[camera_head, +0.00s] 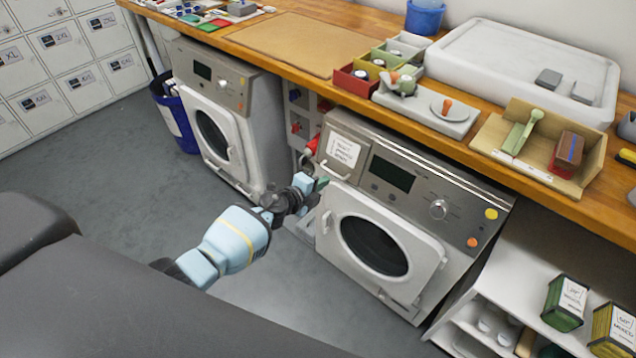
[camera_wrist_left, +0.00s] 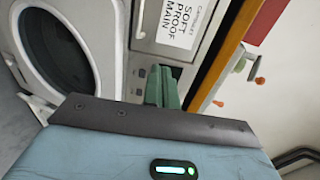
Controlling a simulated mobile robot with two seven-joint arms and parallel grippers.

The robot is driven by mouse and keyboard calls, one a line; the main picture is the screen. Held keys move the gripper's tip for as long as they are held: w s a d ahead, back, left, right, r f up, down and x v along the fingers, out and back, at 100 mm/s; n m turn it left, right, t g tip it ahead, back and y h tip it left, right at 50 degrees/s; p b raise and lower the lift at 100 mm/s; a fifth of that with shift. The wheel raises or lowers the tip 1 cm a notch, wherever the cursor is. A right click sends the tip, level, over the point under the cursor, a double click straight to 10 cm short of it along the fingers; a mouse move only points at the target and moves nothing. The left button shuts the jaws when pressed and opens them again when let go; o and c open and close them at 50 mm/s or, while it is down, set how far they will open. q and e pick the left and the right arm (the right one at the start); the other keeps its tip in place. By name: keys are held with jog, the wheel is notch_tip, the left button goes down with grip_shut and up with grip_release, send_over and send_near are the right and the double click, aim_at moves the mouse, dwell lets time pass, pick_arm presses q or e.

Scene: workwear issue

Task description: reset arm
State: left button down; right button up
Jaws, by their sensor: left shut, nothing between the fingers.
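My left gripper (camera_head: 321,184) reaches in from the left, in front of the right washing machine (camera_head: 352,215), near its upper left edge and detergent drawer. Its green fingers are shut with nothing between them. In the left wrist view the shut fingers (camera_wrist_left: 162,87) point toward the machine's front, below a white printed label (camera_wrist_left: 182,22). The machine's round door (camera_wrist_left: 68,40) is at the left of that view. I cannot tell whether the fingers touch the machine. My right gripper is not in view.
A wooden counter (camera_head: 300,80) runs above both machines, bearing red and green bins, a grey fixture (camera_head: 440,112), a white basin (camera_head: 520,60) and a cardboard tray (camera_head: 590,170). A second washing machine (camera_head: 232,120) and a blue bin (camera_head: 175,120) stand left. The grey floor (camera_head: 100,165) is clear.

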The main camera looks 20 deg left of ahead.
pick_arm(q)
jog(key=shift+s, duration=0.3)
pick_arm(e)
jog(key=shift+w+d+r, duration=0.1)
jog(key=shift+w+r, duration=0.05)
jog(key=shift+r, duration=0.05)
pick_arm(q)
jog(key=shift+s, duration=0.1)
jog(key=s+d+f+n+y, duration=0.1)
jog(key=s+f+n, duration=0.25)
jog(key=s, duration=0.45)
jog(key=s+f+n+g+y, duration=0.15)
jog(key=s+n, duration=0.25)
jog(key=s, duration=0.4)
jog(key=s+d+f+n+t, duration=0.1)
jog(key=s+f+n, duration=0.25)
jog(key=s, duration=0.45)
jog(key=s+r+n+g+p, duration=0.1)
jog(key=s+n+g, duration=0.3)
jog(key=s, duration=1.8)
jog(key=n, duration=0.5)
jog(key=shift+a+r, duration=0.3)
jog(key=shift+a, duration=0.05)
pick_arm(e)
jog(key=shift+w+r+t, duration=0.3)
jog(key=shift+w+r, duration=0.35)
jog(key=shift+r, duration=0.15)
pick_arm(q)
jog(key=shift+y, duration=0.25)
